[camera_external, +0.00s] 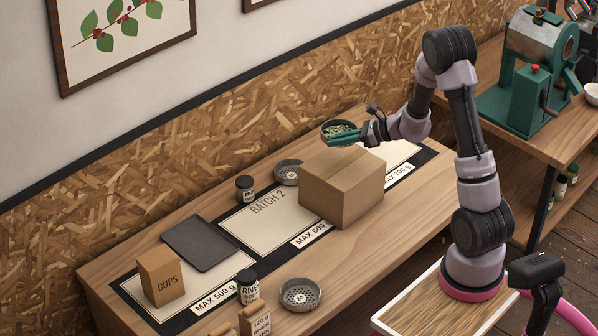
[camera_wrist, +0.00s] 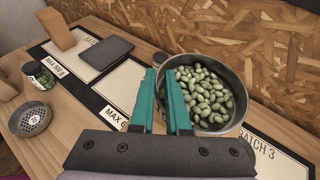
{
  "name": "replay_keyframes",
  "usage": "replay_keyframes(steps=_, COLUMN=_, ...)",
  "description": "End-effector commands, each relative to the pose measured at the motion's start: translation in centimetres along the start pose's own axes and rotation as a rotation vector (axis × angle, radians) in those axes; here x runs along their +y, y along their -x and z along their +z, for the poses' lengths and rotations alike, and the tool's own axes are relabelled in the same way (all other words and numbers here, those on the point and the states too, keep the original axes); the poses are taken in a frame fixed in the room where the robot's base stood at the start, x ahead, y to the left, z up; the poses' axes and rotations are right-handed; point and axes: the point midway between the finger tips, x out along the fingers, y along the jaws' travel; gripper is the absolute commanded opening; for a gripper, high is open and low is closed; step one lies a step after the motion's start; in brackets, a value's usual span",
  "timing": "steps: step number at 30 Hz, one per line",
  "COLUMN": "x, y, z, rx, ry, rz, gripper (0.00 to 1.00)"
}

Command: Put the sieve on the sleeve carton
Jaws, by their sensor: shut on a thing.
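A round grey metal sieve (camera_wrist: 240,80) full of green beans is in my gripper, its near rim between the teal fingers. It also shows in the external view (camera_external: 327,127), just beyond the top of the large taped carton. My gripper (camera_external: 340,138) is shut on its rim, and the fingers show in the wrist view (camera_wrist: 166,88). The plain brown carton (camera_external: 335,200) stands on the right part of the Batch 2 card; it is not visible in the wrist view. Holes in the held vessel are not visible. A smaller carton (camera_external: 161,275) reads CUPS.
Two empty perforated round dishes stand on the bench, at the back (camera_external: 288,173) and front (camera_external: 300,294). A dark tray (camera_external: 200,243), a small jar (camera_external: 245,188) and a labelled jar (camera_external: 248,287) stand to the left. The wall (camera_external: 230,110) runs close behind.

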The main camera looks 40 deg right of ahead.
Motion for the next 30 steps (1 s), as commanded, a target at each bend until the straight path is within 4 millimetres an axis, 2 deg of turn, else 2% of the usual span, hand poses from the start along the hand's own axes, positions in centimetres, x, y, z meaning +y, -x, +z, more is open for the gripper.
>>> replay_keyframes(steps=1, x=-0.5, y=0.7, z=0.1, rx=0.001, ry=-0.001, rz=-0.010, gripper=0.00)
replay_keyframes(steps=4, x=-0.9, y=1.1, z=-0.7, rx=0.006, ry=-0.008, rz=-0.016, gripper=0.00)
replay_keyframes(steps=10, x=-0.8, y=-0.4, z=-4.0, rx=0.008, ry=-0.010, rz=-0.014, gripper=0.00)
replay_keyframes(steps=16, x=-0.8, y=-1.1, z=-5.7, rx=0.006, ry=-0.007, rz=-0.015, gripper=0.00)
replay_keyframes(steps=22, x=-0.8, y=-2.3, z=-8.4, rx=0.006, ry=-0.007, rz=-0.015, gripper=0.00)
replay_keyframes(steps=30, x=-0.8, y=-2.6, z=-9.0, rx=0.004, ry=-0.003, rz=-0.016, gripper=0.00)
